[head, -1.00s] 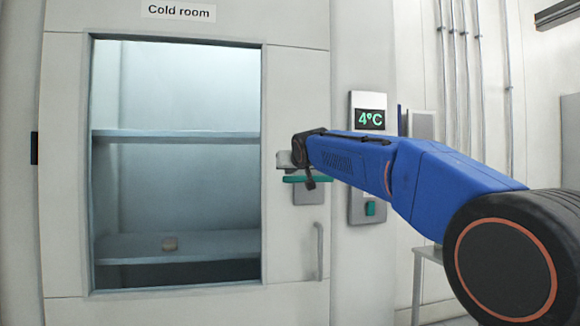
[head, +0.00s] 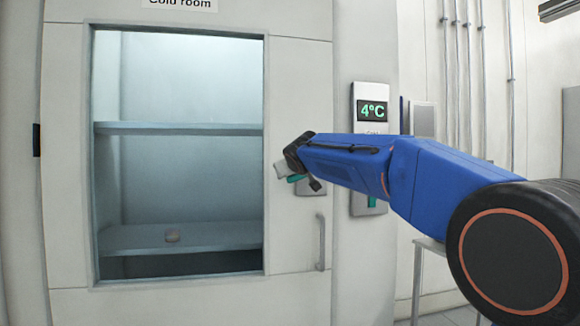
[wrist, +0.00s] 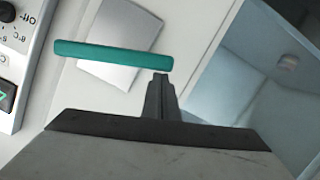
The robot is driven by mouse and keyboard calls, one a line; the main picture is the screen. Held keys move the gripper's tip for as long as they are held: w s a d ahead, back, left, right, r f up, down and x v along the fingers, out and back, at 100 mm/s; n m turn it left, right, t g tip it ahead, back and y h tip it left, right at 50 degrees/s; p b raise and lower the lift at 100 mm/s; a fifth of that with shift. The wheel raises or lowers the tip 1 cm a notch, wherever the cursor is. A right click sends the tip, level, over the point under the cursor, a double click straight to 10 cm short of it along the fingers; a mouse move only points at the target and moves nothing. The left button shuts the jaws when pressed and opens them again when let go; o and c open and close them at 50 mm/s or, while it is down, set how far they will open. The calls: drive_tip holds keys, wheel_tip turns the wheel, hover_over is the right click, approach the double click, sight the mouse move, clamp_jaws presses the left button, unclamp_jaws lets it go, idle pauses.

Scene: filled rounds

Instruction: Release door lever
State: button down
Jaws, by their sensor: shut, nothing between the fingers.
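The green door lever (wrist: 112,56) lies across a pale plate (wrist: 125,25) in the wrist view, which is upside down. It looks slightly tilted against the plate's edges, its window-side end lower. My gripper (wrist: 160,78) is shut and empty. Its fingertips are right at the lever's window-side end, on its upper side; I cannot tell contact from a tiny gap. In the head view my gripper (head: 281,170) covers most of the lever, and only a green bit (head: 296,178) shows. The cold room door (head: 180,290) looks closed.
A vertical pull handle (head: 321,243) stands out below the lever.

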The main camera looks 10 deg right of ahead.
wheel_tip(320, 180, down, 2)
drive_tip(key=shift+d+f+n+h, duration=0.1)
drive_tip(key=shift+f+n+h, duration=0.1)
drive_tip(key=shift+n, duration=0.4)
drive_tip(key=shift+f+n+h, duration=0.1)
drive_tip(key=shift+n+h, duration=0.1)
drive_tip(key=shift+n, duration=0.4)
drive_tip(key=shift+d+f+n+t+h, duration=0.2)
drive_tip(key=shift+d+f+n, duration=0.2)
drive_tip(key=shift+f+n, duration=0.3)
drive_tip(key=shift+d+f+n+t+h, duration=0.1)
drive_tip(key=shift+d+f+n+h, duration=0.2)
drive_tip(key=shift+f+n, duration=0.4)
drive_tip(key=shift+d+f, duration=0.1)
drive_tip(key=shift+f, duration=0.1)
